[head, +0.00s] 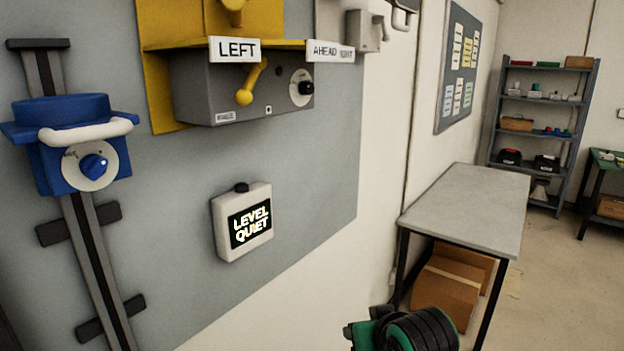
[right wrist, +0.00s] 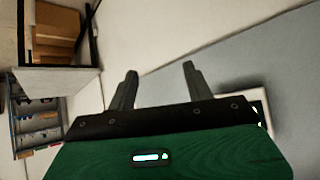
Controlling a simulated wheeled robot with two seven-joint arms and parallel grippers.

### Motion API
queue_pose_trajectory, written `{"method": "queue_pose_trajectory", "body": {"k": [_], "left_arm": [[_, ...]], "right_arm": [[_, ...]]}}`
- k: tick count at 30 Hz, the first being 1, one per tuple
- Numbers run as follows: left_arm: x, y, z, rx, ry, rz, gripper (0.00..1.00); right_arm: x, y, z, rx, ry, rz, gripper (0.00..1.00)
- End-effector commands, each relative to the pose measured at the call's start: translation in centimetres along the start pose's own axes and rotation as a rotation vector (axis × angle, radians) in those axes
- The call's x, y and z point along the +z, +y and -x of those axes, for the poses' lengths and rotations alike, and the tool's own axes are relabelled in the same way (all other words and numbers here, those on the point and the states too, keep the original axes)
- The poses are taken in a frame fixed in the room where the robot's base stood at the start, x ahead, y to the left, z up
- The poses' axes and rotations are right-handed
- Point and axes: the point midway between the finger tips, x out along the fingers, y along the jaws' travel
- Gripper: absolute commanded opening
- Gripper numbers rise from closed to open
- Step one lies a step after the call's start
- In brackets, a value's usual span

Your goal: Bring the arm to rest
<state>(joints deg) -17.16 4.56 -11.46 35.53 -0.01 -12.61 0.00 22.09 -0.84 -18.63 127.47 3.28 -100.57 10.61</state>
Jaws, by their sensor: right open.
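My right gripper (right wrist: 160,85) shows in the right wrist view. My left gripper is in neither view. The white box (head: 242,222) on the grey wall panel (head: 310,195) has a dark display reading "LEVEL QUIET" and a dark knob on top. A blue device (head: 65,140) with a blue dial is on a vertical rail at the left.
A grey table (head: 470,205) stands right, with cardboard boxes (head: 445,290) beneath. Shelves (head: 545,110) stand behind.

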Motion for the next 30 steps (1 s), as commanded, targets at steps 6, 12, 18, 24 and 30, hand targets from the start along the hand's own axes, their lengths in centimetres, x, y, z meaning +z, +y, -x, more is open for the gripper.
{"method": "queue_pose_trajectory", "body": {"k": [6,12,18,24,30], "left_arm": [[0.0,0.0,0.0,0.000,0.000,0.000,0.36],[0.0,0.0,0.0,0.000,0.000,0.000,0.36],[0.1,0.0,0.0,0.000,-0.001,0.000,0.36],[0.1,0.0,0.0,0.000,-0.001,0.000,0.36],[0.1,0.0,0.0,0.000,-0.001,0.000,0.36]], "right_arm": [[9.9,2.4,-1.4,0.023,-0.126,-0.028,0.52],[18.5,4.2,-0.9,0.049,-0.236,-0.040,0.52],[26.7,5.6,1.0,0.076,-0.348,-0.039,0.52],[32.7,6.5,3.6,0.098,-0.437,-0.027,0.52],[36.7,7.0,5.9,0.112,-0.503,-0.013,0.52]]}}
